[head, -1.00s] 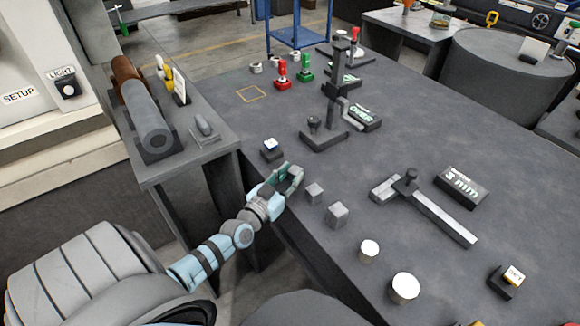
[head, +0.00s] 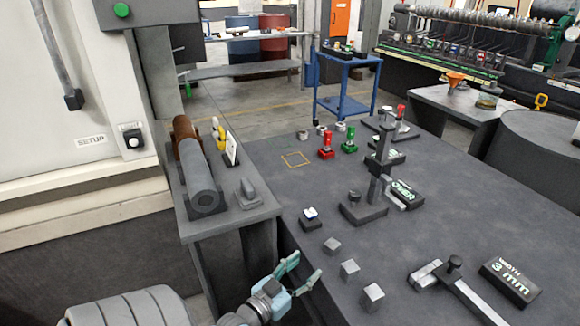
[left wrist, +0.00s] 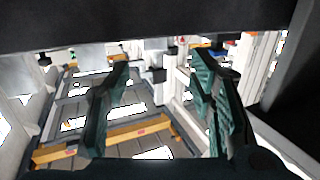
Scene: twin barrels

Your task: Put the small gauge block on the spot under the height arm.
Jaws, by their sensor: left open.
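Three grey blocks stand in a row along the near left edge of the dark table in the head view. The small block (head: 332,246) is the farthest, with a middle one (head: 349,270) and a larger one (head: 372,297) nearer. The height stand (head: 363,212) has a dark base, a tall post and a side arm; the spot under the arm cannot be made out. My left gripper (head: 304,267) is open and empty, just left of the blocks at the table edge. Its spread fingers (left wrist: 160,95) also show in the left wrist view, with no block between them. My right gripper is not in view.
A small dark box with a blue-white top (head: 311,219) stands beyond the blocks. A caliper-like tool (head: 455,285) and a "3 mm" sign (head: 510,281) lie right. Red (head: 326,148) and green (head: 349,142) pieces stand farther back. A side bench (head: 225,220) stands left.

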